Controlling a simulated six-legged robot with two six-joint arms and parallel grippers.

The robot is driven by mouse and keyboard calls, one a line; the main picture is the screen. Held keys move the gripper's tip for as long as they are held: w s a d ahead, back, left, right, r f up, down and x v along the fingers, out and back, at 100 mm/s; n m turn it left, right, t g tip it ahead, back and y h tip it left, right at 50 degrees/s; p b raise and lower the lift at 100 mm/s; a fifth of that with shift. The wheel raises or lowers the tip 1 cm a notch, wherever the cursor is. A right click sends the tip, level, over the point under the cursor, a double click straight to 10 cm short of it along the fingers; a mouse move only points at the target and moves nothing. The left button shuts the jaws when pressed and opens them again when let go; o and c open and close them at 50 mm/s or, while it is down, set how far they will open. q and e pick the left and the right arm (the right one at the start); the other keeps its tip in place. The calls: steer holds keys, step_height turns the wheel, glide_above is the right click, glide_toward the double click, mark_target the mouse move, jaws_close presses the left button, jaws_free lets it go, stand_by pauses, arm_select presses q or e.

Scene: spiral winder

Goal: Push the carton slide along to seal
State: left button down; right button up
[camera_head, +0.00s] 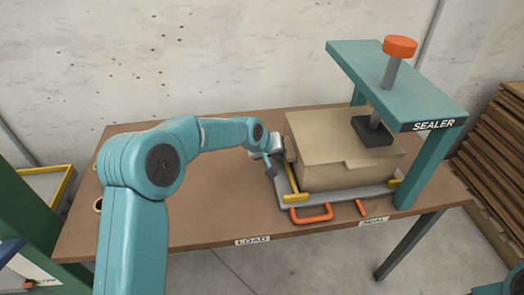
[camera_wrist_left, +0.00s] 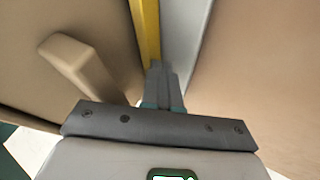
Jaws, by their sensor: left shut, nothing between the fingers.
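The closed brown carton (camera_head: 340,150) sits on a grey slide (camera_head: 345,195) with yellow corner rails (camera_head: 296,197) and an orange handle (camera_head: 312,216) at the front. The carton stands under the teal sealer (camera_head: 425,90), with its black pad (camera_head: 372,131) over the lid. My left gripper (camera_head: 272,165) is shut and empty at the left edge of the slide, beside the carton. In the left wrist view its closed fingertips (camera_wrist_left: 163,72) lie at the yellow rail (camera_wrist_left: 146,30) and grey slide edge; whether they touch is unclear. My right gripper is out of view.
The brown table (camera_head: 220,205) is clear to the left, with a LOAD label (camera_head: 252,240) at its front edge and a second label (camera_head: 374,221) near the sealer. Flat cardboard (camera_head: 495,150) is stacked at right. A yellow-edged bin (camera_head: 50,185) stands at left.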

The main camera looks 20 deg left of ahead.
arm_select(q)
steer(key=w+d, duration=0.1)
steer(key=d, duration=0.2)
steer(key=shift+w+p, duration=0.4)
steer(key=shift+d, duration=0.1)
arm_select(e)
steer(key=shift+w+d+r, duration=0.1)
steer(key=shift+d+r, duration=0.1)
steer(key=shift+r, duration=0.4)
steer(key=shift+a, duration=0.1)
